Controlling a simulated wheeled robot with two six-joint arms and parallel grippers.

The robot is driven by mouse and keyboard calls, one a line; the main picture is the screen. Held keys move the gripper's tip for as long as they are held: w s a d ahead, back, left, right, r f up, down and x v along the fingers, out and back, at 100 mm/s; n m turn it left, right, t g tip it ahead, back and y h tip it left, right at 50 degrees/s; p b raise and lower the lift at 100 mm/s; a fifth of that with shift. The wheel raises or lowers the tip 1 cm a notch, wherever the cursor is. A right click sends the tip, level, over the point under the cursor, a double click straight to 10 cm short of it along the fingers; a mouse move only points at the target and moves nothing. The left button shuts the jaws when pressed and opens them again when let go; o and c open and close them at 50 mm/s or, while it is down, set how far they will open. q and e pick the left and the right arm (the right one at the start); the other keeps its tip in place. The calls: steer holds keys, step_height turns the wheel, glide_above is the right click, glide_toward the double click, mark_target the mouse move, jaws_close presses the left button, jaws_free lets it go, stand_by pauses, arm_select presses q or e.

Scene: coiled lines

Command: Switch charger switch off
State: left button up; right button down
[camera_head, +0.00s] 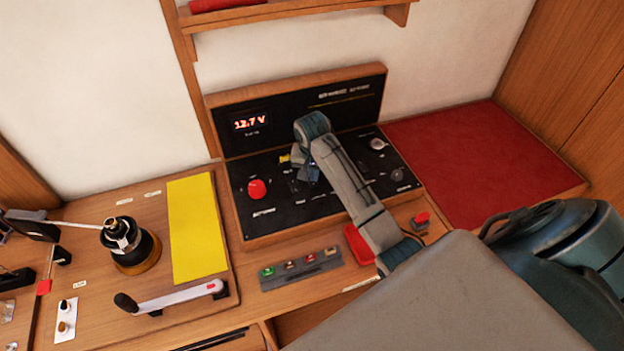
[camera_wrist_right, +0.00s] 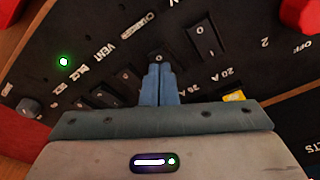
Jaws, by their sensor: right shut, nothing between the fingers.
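The charger switch seems to be one of the black rocker switches on the black panel (camera_head: 285,205). In the right wrist view, a rocker (camera_wrist_right: 155,56) marked 0 sits right at my fingertips, below the word CHARGER. Its lower part is hidden by the fingers, and I cannot tell its position or whether they touch it. Another rocker (camera_wrist_right: 205,40) marked 0 and I is just right of it. My right gripper (camera_head: 303,172) is shut and empty, pointing at the panel; its blue fingers show in the wrist view (camera_wrist_right: 160,72). My left gripper is not in view.
A red knob (camera_head: 257,189) is on the panel's left, with a 12.7 V display (camera_head: 251,122) above. A green light (camera_wrist_right: 63,62) glows beside the labels. A small button strip (camera_head: 301,268) lies in front. A winch (camera_head: 130,246) and yellow sheet (camera_head: 196,228) are left.

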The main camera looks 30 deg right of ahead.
mark_target(314, 184)
steer(key=shift+f, duration=0.85)
stand_by(0.9)
steer(key=shift+r+p, duration=0.35)
steer(key=shift+r, duration=3.2)
